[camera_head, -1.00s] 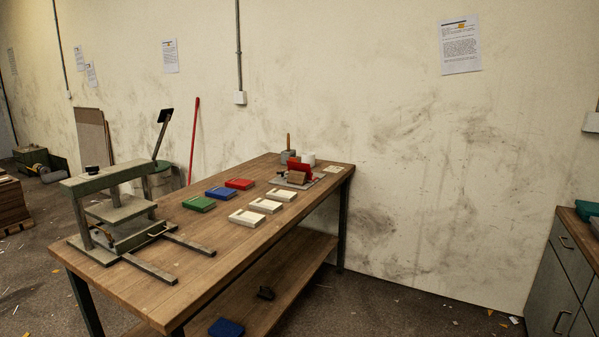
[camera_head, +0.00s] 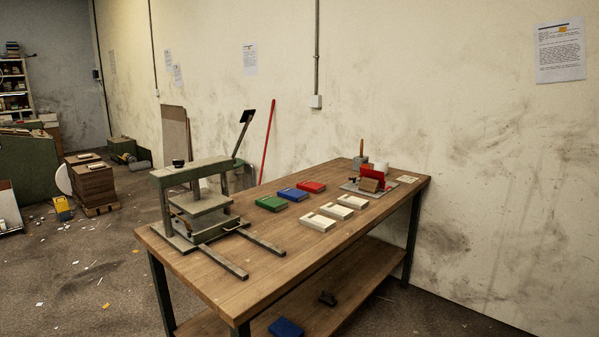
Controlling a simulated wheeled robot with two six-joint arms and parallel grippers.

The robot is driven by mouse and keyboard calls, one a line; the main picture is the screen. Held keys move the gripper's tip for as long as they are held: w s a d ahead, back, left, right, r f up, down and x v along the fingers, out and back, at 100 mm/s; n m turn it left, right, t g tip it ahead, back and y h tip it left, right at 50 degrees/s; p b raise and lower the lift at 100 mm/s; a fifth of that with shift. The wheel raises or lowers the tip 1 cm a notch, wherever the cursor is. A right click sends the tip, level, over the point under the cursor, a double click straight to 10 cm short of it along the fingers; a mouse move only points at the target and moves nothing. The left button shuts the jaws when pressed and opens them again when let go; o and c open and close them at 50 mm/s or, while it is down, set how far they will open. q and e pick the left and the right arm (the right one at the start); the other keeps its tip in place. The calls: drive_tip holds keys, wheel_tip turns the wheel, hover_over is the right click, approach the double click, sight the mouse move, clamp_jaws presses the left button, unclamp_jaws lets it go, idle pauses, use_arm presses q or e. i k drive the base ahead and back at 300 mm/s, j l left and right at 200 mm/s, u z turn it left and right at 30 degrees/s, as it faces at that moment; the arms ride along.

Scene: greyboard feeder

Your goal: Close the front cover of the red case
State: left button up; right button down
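Two red things are on the wooden workbench (camera_head: 250,290). A flat red case (camera_head: 312,187) lies at the back edge, beside a blue case (camera_head: 292,194) and a green case (camera_head: 271,203). A red upright piece (camera_head: 373,176) stands on a grey board at the far right end, with a brown block (camera_head: 369,185) in front of it. At this distance I cannot tell whether either has an open front cover. Neither of my grippers is in view.
A green-grey press (camera_head: 196,205) stands on the bench's left end, its rails reaching toward the front. Several white trays (camera_head: 335,211) lie mid-bench. Another blue case (camera_head: 286,327) is on the lower shelf. A stack of brown boards (camera_head: 92,186) stands on the floor at left, with open floor before it.

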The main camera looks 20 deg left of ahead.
sight(372, 173)
drive_tip(key=i+l+u, duration=0.25)
drive_tip(key=u, duration=0.2)
drive_tip(key=i+l+u, duration=0.3)
drive_tip(key=u, duration=0.2)
drive_tip(key=i+l+u, duration=0.15)
drive_tip(key=l+u, duration=0.3)
drive_tip(key=i+l+u, duration=0.1)
drive_tip(key=l+u, duration=0.4)
